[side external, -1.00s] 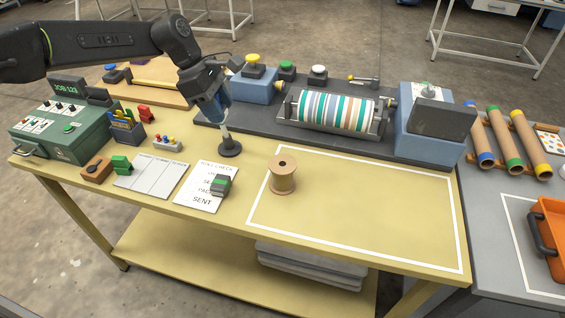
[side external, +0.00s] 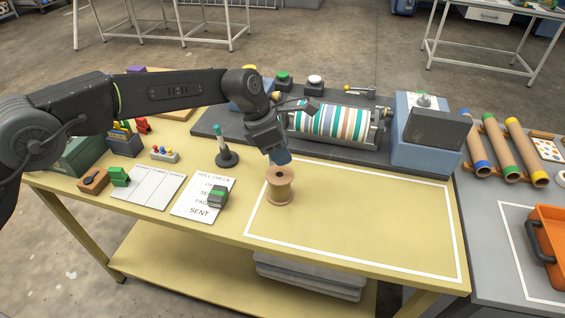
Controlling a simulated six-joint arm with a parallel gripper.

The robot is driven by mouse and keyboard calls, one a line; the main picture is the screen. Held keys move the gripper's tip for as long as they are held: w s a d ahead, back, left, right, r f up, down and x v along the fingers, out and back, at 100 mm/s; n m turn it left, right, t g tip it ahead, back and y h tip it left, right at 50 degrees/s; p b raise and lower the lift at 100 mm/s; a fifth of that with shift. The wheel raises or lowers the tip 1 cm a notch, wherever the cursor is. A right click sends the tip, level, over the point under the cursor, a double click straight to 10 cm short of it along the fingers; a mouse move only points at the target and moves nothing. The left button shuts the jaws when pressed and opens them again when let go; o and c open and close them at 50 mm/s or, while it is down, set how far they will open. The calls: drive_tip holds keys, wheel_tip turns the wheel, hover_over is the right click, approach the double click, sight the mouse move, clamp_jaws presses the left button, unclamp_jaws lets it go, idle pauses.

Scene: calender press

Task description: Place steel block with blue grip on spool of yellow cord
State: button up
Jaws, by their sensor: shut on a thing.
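My gripper (side external: 281,156) is directly above the spool, pointing down and slightly tilted. It is shut on the steel block with blue grip (side external: 283,158).
A pen in a dark round stand (side external: 227,157) is left of the spool. A green-topped block (side external: 217,197) lies on the printed sheet (side external: 196,202). The striped roller (side external: 332,122) is behind my gripper. The outlined area right of the spool is clear.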

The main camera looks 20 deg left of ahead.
sight(282, 174)
drive_tip(key=shift+d+f, duration=0.3)
drive_tip(key=shift+f, duration=1.85)
drive_tip(key=shift+f, duration=0.1)
drive_tip(key=o, duration=1)
drive_tip(key=shift+f, duration=0.1)
drive_tip(key=shift+c, duration=0.2)
drive_tip(key=v, duration=1.2)
drive_tip(key=shift+r, duration=0.2)
